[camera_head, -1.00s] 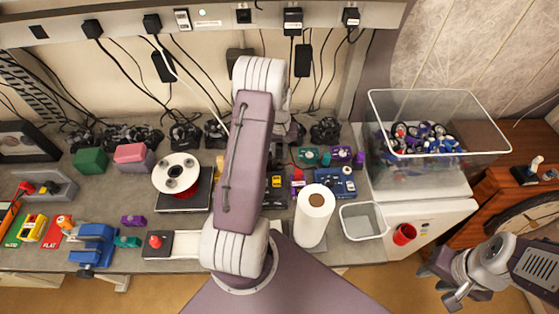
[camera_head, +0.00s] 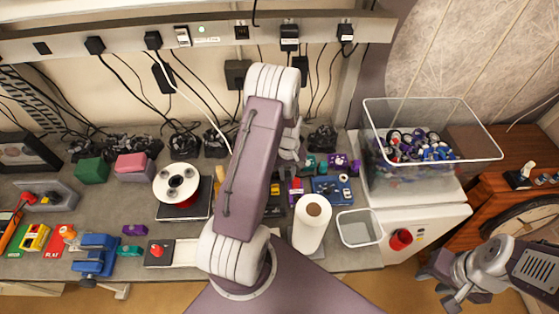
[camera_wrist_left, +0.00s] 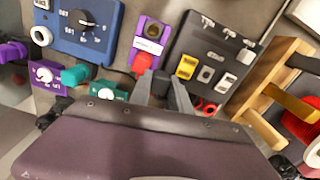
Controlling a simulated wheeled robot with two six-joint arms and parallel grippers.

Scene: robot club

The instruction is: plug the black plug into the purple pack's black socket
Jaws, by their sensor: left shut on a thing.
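The purple pack (camera_wrist_left: 150,42) with a white label lies on the bench, with a red plug (camera_wrist_left: 142,63) at its near end; the pack also shows in the head view (camera_head: 296,189). Its black socket is too small to make out surely. My left gripper (camera_wrist_left: 161,82) points at the bench just beside the pack's near end, its fingers close together around a small dark thing, apparently the black plug, mostly hidden between them. In the head view my left gripper (camera_head: 292,152) is above the bench behind the purple pack. My right gripper (camera_head: 455,292) hangs at the lower right, away from the bench.
A blue box with a dial (camera_wrist_left: 85,27) lies beside the pack, and a black unit with several coloured ports (camera_wrist_left: 215,50) on the other side. A wooden stand (camera_wrist_left: 265,90) is close by.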

